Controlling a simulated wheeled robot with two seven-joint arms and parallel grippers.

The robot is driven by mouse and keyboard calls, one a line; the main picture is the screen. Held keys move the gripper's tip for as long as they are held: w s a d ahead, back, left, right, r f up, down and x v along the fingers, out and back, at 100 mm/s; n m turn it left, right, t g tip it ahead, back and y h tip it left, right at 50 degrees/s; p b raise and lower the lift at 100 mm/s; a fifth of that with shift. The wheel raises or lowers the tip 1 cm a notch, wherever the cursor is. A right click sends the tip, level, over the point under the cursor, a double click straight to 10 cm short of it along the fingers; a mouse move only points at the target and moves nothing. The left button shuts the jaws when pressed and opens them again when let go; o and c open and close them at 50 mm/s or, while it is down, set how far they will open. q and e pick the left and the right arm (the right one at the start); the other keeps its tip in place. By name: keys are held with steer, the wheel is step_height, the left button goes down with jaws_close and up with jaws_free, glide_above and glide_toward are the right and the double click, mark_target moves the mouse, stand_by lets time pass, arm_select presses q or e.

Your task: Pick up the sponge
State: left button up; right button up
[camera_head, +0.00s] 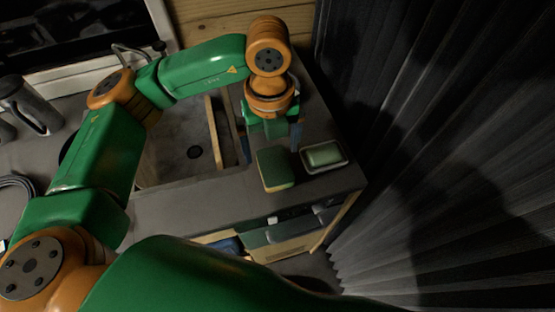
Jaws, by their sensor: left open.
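The sponge (276,170), green on top with a yellowish edge, lies on the grey counter near its front edge, right of the sink. My left gripper (270,143) is above and just behind the sponge, pointing down. Its fingers are apart, with nothing seen between them. One finger is close to the sponge's back right corner; I cannot tell whether they touch. My right gripper is not in view.
A pale dish with a green soap bar (324,154) stands close to the right of the sponge. The sink (175,160) is on the left. A dark pleated curtain (430,130) closes the right side. A grey jug (28,105) stands far left.

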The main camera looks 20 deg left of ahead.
mark_target(275, 164)
arm_select(q)
steer(key=f+p, duration=0.1)
steer(key=f, duration=0.2)
steer(key=f+p, duration=0.1)
steer(key=f, duration=0.1)
steer(key=shift+d+f+p, duration=0.25)
steer(key=shift+f+p, duration=0.05)
steer(key=shift+w+f, duration=0.1)
steer(key=shift+f, duration=0.2)
steer(key=c, duration=1.2)
steer(key=shift+o, duration=0.2)
steer(key=shift+r, duration=0.1)
